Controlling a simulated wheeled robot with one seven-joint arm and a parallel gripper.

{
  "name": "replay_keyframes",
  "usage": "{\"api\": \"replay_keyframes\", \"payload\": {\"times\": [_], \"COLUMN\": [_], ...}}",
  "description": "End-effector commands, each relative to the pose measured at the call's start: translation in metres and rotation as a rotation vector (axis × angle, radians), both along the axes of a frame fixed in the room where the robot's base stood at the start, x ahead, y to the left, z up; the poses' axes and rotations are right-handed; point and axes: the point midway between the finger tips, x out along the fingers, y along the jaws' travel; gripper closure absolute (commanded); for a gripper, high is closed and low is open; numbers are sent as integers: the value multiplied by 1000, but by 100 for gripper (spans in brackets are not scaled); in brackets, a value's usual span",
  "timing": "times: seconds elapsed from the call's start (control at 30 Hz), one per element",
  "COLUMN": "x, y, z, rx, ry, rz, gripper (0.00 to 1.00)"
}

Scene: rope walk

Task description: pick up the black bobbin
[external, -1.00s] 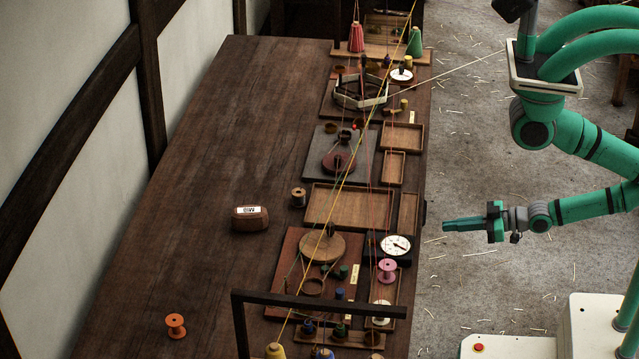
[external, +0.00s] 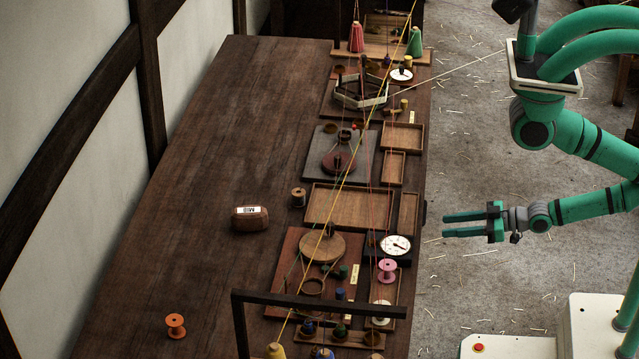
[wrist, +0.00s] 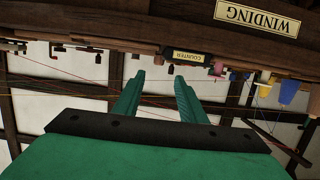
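I cannot pick out a black bobbin with certainty in either view. A small dark round piece (external: 345,136) stands on the grey board, too small to tell what it is. My gripper (external: 444,224) is open and empty, out over the floor to the right of the bench, with its fingers pointing left toward the bench edge. In the wrist view my gripper (wrist: 158,78) also shows two spread fingers with nothing between them. The bench edge with its COUNTER label (wrist: 188,56) lies beyond them, upside down.
The long bench (external: 190,200) has clear room on its left half, apart from an orange bobbin (external: 176,326) and a brown block (external: 250,218). Its right side is crowded with a wooden tray (external: 348,222), a dial (external: 396,245), a pink bobbin (external: 387,271), strung threads and a dark frame (external: 320,304).

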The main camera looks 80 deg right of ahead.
Motion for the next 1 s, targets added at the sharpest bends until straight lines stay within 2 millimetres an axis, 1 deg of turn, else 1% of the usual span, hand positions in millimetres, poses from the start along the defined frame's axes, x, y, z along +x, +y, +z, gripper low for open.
{"api": "replay_keyframes", "payload": {"times": [0.03,0.07,0.33,0.47,0.57,0.7,0.8,1.0], "x": [0,0,0,11,32,69,92,141], "y": [0,0,0,1,3,4,4,2], "z": [0,0,0,0,-2,-4,-4,3], "rx": [0,0,-1,-28,-77,-169,-230,-350], "ry": [0,0,-1,-18,-44,-84,-105,-151], "rz": [0,0,0,7,16,28,31,29], "gripper": [50,46,46,46,46,46,46,46]}}
